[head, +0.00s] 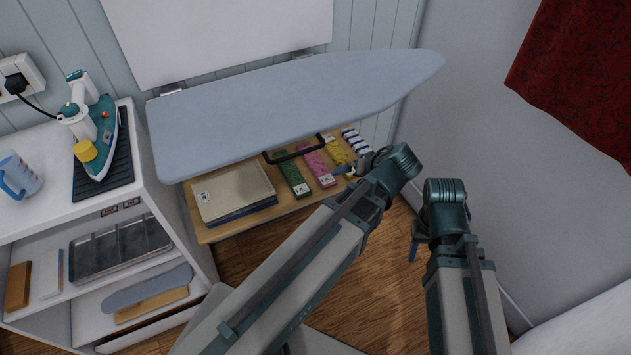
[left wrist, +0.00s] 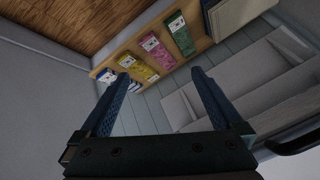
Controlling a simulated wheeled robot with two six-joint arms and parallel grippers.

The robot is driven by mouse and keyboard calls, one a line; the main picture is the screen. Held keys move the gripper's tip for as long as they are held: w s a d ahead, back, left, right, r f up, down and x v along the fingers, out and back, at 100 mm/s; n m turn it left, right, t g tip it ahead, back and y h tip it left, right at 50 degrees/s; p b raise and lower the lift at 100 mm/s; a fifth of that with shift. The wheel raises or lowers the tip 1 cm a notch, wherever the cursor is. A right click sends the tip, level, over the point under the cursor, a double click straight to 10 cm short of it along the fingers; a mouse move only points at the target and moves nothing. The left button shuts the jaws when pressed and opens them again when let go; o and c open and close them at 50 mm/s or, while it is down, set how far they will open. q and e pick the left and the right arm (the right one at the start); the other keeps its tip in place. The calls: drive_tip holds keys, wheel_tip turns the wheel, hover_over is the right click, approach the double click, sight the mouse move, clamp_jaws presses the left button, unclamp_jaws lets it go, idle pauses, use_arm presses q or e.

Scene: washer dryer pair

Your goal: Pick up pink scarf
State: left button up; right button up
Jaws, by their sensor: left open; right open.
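The pink scarf (head: 316,164) lies folded with a white label on a wooden shelf below the ironing board, between a green and a yellow folded scarf. It also shows in the left wrist view (left wrist: 158,51), beyond and between my fingertips. My left gripper (head: 346,170) is just right of the pink scarf in the head view, partly hidden by its own wrist. In the left wrist view my left gripper (left wrist: 160,76) is open with nothing between its fingers. My right gripper (head: 414,246) is lower right, over the floor, open and apart from the scarves.
The ironing board (head: 300,98) overhangs the shelf (head: 225,230). The green (head: 293,176), yellow (head: 337,151) and blue-striped (head: 355,140) scarves flank the pink one. Folded cloths (head: 233,190) lie left. A cabinet (head: 185,190) holds an iron (head: 97,130). A red curtain (head: 580,75) hangs right.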

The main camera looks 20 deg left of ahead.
use_arm(q)
drive_tip(key=w+a+f+n+t+y+b, duration=0.2)
drive_tip(key=w+a+f+n+b, duration=0.1)
drive_tip(key=f+b, duration=0.6)
drive_tip(key=w+a+f+n+t+y+b, duration=0.2)
drive_tip(key=w+a+f+b, duration=0.2)
drive_tip(key=f+b, duration=0.5)
drive_tip(key=w+b, duration=0.2)
drive_tip(key=b, duration=0.4)
drive_tip(key=shift+n, duration=0.4)
use_arm(e)
wheel_tip(320, 180, down, 27)
drive_tip(key=shift+r, duration=0.1)
